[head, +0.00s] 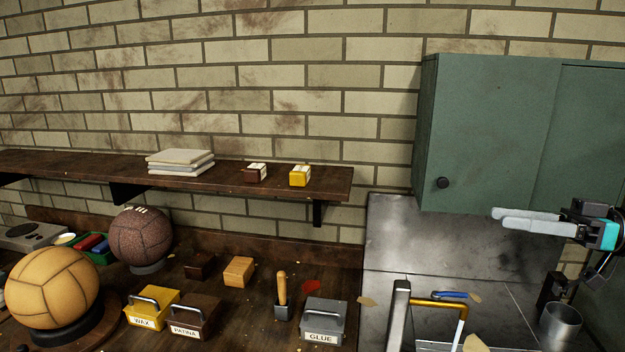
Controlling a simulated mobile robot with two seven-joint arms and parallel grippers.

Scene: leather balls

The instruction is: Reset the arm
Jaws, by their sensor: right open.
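My right gripper (528,221) is at the right edge, raised in front of the green cabinet and above the metal sink area. Its pale fingers point left and hold nothing that I can see. Seen side-on, they nearly overlap. My left gripper is out of view. A tan leather ball (52,287) sits on a round dark stand at the lower left. A dark brown leather ball (140,236) sits on a grey ring behind it.
A yellow WAX box (152,308), a brown PATINA box (195,316) and a grey GLUE box (323,322) stand on the dark workbench. A wall shelf (230,179) runs above. A green cabinet (490,130) hangs at right. A metal cup (560,325) stands below my right gripper.

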